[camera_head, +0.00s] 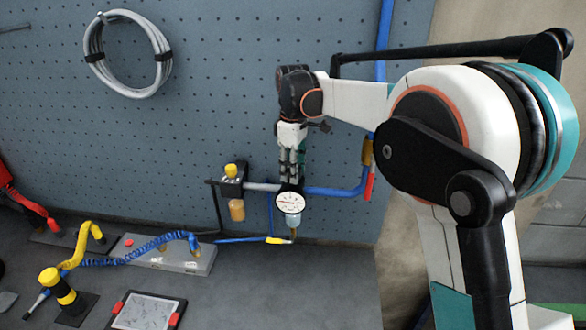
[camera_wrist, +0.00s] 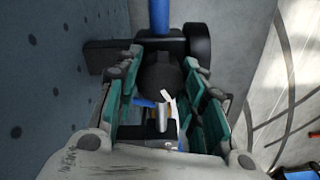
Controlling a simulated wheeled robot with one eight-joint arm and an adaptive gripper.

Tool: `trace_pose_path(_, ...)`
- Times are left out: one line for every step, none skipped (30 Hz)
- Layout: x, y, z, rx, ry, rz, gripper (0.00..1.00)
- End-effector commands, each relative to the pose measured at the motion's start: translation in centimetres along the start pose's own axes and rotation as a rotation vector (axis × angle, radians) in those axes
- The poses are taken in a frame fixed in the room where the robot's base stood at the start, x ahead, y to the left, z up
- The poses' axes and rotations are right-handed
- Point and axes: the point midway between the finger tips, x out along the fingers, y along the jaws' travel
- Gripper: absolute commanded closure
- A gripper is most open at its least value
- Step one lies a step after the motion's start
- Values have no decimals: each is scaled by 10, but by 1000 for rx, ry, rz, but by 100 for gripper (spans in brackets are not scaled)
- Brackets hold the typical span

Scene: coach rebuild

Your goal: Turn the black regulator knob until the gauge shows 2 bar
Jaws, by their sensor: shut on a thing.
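My gripper (camera_head: 291,179) points down over the regulator at the wall pipe, just above the white round gauge (camera_head: 290,203). In the wrist view its teal-padded fingers stand on both sides of the black regulator knob (camera_wrist: 160,77) and are shut on it. In the head view the fingers mostly hide the knob. The gauge dial faces the head camera, but its needle and numbers are too small to read. A clear bluish bowl (camera_head: 292,220) hangs below the gauge.
Left of the gauge, a unit with a yellow knob (camera_head: 231,170) sits on the same pipe. A blue pipe (camera_head: 335,191) runs right. Blue and yellow coiled hoses (camera_head: 130,256) and a grey box (camera_head: 170,255) lie on the bench. A hose coil (camera_head: 127,54) hangs on the pegboard.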

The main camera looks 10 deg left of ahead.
Motion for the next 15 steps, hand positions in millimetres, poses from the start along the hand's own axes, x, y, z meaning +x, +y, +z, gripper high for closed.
trace_pose_path(0, 0, 0, 0, 0, 0, 87)
trace_pose_path(0, 0, 0, 0, 0, 0, 87)
trace_pose_path(0, 0, 0, 0, 0, 0, 87)
trace_pose_path(0, 0, 0, 0, 0, 0, 87)
trace_pose_path(0, 0, 0, 0, 0, 0, 87)
trace_pose_path(0, 0, 0, 1, 0, 0, 87)
trace_pose_path(0, 0, 0, 1, 0, 0, 87)
trace_pose_path(0, 0, 0, 1, 0, 0, 59)
trace_pose_path(0, 0, 0, 1, 0, 0, 50)
trace_pose_path(0, 0, 0, 1, 0, 0, 43)
trace_pose_path(0, 0, 0, 1, 0, 0, 42)
trace_pose_path(0, 0, 0, 1, 0, 0, 42)
trace_pose_path(0, 0, 0, 1, 0, 0, 42)
trace_pose_path(0, 0, 0, 1, 0, 0, 42)
trace_pose_path(0, 0, 0, 1, 0, 0, 42)
